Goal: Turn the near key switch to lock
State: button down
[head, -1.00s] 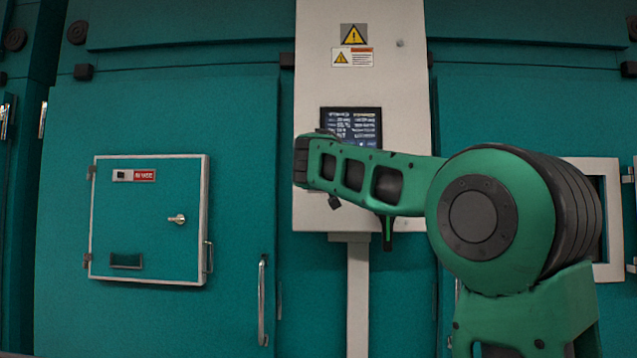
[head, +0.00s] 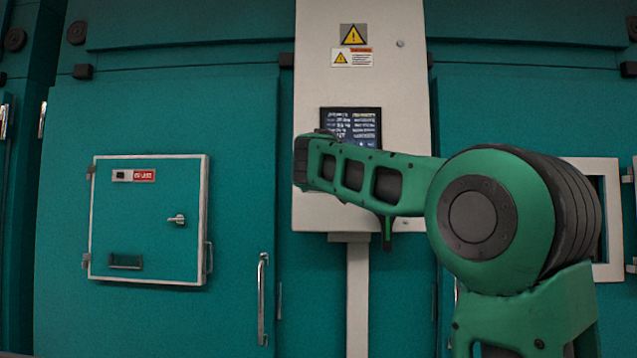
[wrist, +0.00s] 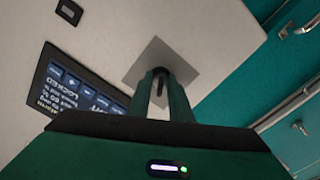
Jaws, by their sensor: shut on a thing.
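The key switch shows in the wrist view as a dark key (wrist: 160,85) on a square grey plate (wrist: 140,68), set in the pale control panel (head: 312,60). My gripper (wrist: 160,74) is shut on the key, with one finger on each side of it. Its fingertips reach the middle of the plate. The key runs roughly upright in the wrist view; any lock marking cannot be made out.
A lit display (head: 350,122) is beside the plate and also shows in the wrist view (wrist: 75,90). Warning labels (head: 353,45) are above it. Left is a teal door with a white-framed hatch (head: 150,240) and a long upright handle (head: 262,300).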

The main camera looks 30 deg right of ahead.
jog(key=c, duration=1.9)
grip_release()
jog(key=shift+w+a, duration=0.15)
jog(key=shift+a, duration=0.1)
jog(key=shift+c, duration=0.2)
jog(key=shift+d, duration=0.15)
jog(key=v, duration=1)
jog(key=shift+s+a, duration=0.3)
jog(key=shift+f, duration=0.15)
